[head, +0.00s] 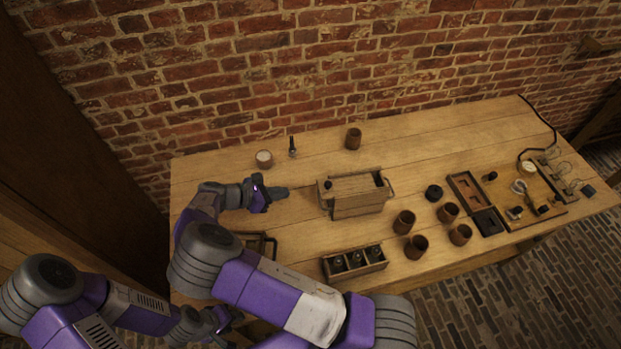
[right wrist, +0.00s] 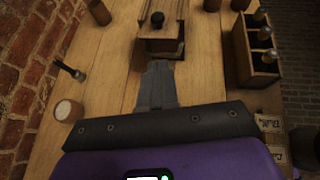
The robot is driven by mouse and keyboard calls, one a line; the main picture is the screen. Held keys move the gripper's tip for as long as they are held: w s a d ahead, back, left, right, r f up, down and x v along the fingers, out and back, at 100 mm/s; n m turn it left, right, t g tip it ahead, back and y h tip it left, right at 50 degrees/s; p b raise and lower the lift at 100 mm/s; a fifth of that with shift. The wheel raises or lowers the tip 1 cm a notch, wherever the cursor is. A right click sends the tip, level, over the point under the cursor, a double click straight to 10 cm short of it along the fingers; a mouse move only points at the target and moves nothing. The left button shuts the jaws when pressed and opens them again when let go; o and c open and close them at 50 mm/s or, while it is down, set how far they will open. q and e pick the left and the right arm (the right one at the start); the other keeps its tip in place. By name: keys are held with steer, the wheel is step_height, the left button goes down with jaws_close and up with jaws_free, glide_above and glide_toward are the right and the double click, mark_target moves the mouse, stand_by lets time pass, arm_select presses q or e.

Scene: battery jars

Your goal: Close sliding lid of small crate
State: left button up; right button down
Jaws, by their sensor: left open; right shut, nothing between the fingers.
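The small wooden crate (head: 358,206) stands mid-table, with a flat sliding lid (head: 350,184) on top. A dark round knob (head: 328,184) sits at the lid's left end, and a dark gap shows at the crate's right end, so the lid is partly open. In the right wrist view the knob (right wrist: 157,19) is just ahead of my fingers. My right gripper (head: 284,192) is shut and empty, left of the crate and apart from it; its fingers (right wrist: 158,75) point at the knob end. My left gripper (head: 224,318) is open, low at the table's near left edge, partly hidden by my right arm.
A three-compartment box with dark bottles (head: 341,276) stands in front of the crate. A white-topped jar (head: 264,158) and a small upright tool (head: 292,147) stand behind my right gripper. A dark frame (head: 262,243) lies front left.

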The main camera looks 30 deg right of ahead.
glide_toward(324, 187)
step_height(324, 187, down, 2)
steer(key=d, duration=0.1)
arm_select(q)
steer(key=shift+r+p, duration=0.8)
steer(key=shift+p, duration=0.05)
arm_select(e)
steer(key=shift+s+d+f, duration=0.1)
steer(key=shift+d+f, duration=0.05)
steer(key=shift+d, duration=1)
steer(key=shift+s+d+f, duration=0.15)
steer(key=shift+d+f, duration=0.05)
steer(key=shift+d, duration=0.95)
